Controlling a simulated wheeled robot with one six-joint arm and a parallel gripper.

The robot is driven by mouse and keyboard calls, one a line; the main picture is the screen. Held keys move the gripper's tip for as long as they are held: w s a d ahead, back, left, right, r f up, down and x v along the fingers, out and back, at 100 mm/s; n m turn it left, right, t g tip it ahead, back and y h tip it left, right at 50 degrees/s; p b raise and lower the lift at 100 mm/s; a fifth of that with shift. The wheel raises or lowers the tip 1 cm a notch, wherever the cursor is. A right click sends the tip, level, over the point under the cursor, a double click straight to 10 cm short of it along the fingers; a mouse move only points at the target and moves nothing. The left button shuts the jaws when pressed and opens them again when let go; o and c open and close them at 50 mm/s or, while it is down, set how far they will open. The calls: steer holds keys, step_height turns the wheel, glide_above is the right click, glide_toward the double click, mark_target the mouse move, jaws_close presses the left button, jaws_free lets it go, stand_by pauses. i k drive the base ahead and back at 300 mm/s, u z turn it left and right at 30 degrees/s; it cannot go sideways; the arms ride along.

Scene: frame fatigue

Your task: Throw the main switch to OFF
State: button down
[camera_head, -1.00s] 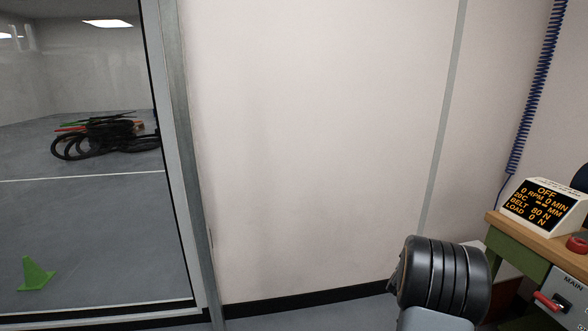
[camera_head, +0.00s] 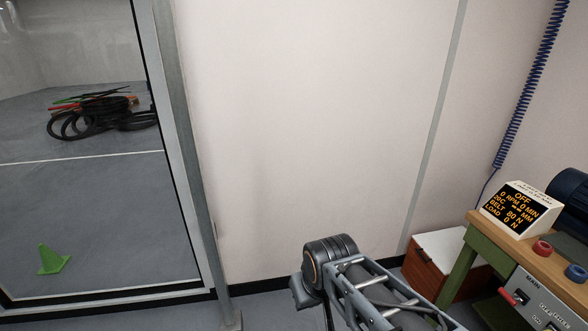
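The main switch panel (camera_head: 540,307) is a grey plate marked MAIN on the front of the bench at the lower right. Its red switch handle (camera_head: 508,297) sticks out at the panel's left side, beside small lettering too small to read surely. My arm (camera_head: 345,280) reaches in from the bottom edge, left of the bench and apart from the panel. My gripper's fingers cannot be made out in this view.
A display (camera_head: 522,209) reading OFF, 0 RPM and 80 N belt stands on the wooden bench (camera_head: 486,228). Red (camera_head: 542,248) and blue (camera_head: 576,273) buttons sit near it. A brown cabinet (camera_head: 447,265) stands beside the bench. A glazed partition is at left.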

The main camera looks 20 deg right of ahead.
mark_target(510, 299)
steer(key=k, duration=0.6)
steer(key=z, duration=0.1)
steer(key=i, duration=0.65)
steer(key=z, duration=0.8)
steer(key=i, duration=0.4)
steer(key=z, duration=0.4)
